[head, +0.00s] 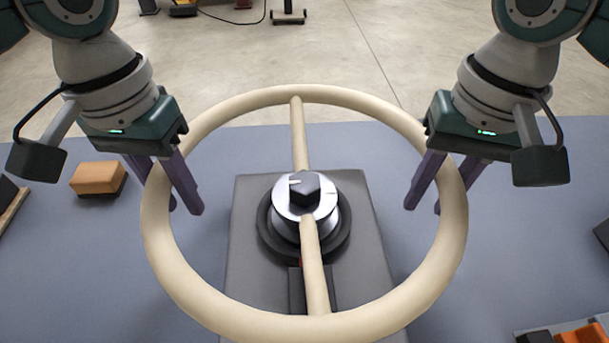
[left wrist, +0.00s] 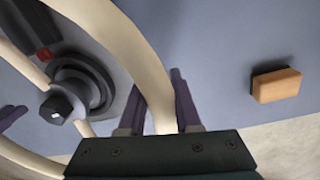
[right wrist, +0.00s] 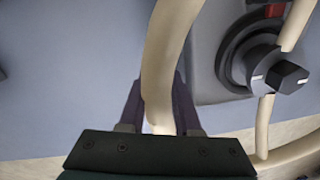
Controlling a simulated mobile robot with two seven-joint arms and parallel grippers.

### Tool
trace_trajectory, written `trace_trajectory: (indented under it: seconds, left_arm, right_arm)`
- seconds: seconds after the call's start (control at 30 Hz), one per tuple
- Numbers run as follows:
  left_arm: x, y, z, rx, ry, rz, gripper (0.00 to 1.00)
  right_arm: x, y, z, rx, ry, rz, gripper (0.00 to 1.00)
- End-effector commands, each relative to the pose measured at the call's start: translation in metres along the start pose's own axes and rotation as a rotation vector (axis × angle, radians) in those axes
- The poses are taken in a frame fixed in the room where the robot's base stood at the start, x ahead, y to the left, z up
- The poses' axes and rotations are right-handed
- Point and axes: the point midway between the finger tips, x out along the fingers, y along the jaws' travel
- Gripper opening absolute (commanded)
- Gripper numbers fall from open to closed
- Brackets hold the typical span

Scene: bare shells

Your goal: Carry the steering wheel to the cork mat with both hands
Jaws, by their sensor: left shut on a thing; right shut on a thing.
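The steering wheel (head: 178,272) is a large cream ring with two spokes in line and a hub at its centre, seen over a dark grey base plate (head: 250,212). My left gripper (head: 184,206) is shut on the rim at the left; the rim also shows between its fingers in the left wrist view (left wrist: 150,70). My right gripper (head: 424,205) is shut on the rim at the right, as the right wrist view shows (right wrist: 160,65). I cannot tell whether the hub is seated or lifted. I cannot make out the cork mat for sure.
The grey-blue table (head: 500,240) is clear just beside the wheel on both sides. An orange-tan block (head: 98,178) lies at the left. A tan-edged item (head: 14,212) is cut off at the left edge. Orange objects (head: 580,335) are at the bottom right corner.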

Motion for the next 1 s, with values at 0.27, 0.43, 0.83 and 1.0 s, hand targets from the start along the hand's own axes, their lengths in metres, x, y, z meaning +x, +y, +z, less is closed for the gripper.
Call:
trace_trajectory:
  seconds: [0.27,0.43,0.83,1.0]
  left_arm:
    - [-0.005,0.001,-0.001,0.001,0.003,0.001,0.0]
    - [-0.018,0.001,-0.001,0.001,0.003,0.001,0.0]
    - [-0.052,0.004,-0.001,0.001,0.002,0.001,0.0]
    - [-0.051,0.004,-0.001,0.001,0.002,0.0,0.0]
  right_arm:
    - [-0.005,-0.001,-0.001,0.0,0.003,-0.001,0.0]
    - [-0.018,-0.001,-0.001,0.0,0.003,-0.001,0.0]
    - [-0.052,-0.004,-0.001,0.0,0.002,-0.001,0.0]
    - [-0.051,-0.004,-0.001,0.0,0.002,-0.001,0.0]
